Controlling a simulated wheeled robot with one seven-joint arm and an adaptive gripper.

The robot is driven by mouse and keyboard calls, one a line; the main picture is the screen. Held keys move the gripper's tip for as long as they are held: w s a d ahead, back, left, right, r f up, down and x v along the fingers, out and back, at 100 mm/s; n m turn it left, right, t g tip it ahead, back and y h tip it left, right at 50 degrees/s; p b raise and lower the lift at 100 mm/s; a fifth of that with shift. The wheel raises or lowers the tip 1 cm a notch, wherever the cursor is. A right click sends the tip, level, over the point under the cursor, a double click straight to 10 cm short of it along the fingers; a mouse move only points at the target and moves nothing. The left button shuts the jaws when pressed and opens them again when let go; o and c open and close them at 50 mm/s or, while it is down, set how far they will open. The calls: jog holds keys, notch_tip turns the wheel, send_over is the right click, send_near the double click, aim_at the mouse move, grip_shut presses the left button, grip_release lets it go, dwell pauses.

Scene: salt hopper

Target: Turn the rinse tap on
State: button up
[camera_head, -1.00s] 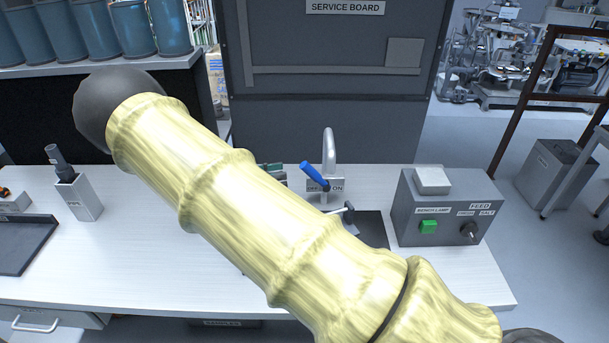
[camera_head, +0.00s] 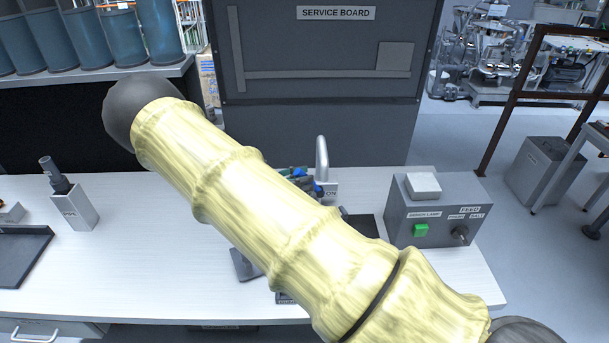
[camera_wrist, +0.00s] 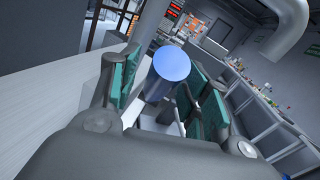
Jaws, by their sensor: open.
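The rinse tap has a grey curved spout (camera_head: 321,158) at the back of the bench, with an ON label (camera_head: 331,194) at its base. In the head view its blue lever is mostly hidden by my gripper (camera_head: 297,180) and arm. In the wrist view the lever's round blue end (camera_wrist: 171,66) sits between the teal pads of my gripper (camera_wrist: 165,80). The jaws are open around it, with a gap visible on the left; contact on the right is unclear. The spout (camera_wrist: 275,25) curves across the upper right there.
A grey control box (camera_head: 438,212) with a green button and a knob stands right of the tap. A bottle holder (camera_head: 74,208) and dark tray (camera_head: 22,252) are at the left. The service board (camera_head: 325,100) rises behind. The white bench between is mostly clear.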

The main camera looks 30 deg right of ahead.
jog(key=shift+s+d, duration=0.15)
jog(key=shift+d, duration=0.2)
grip_shut()
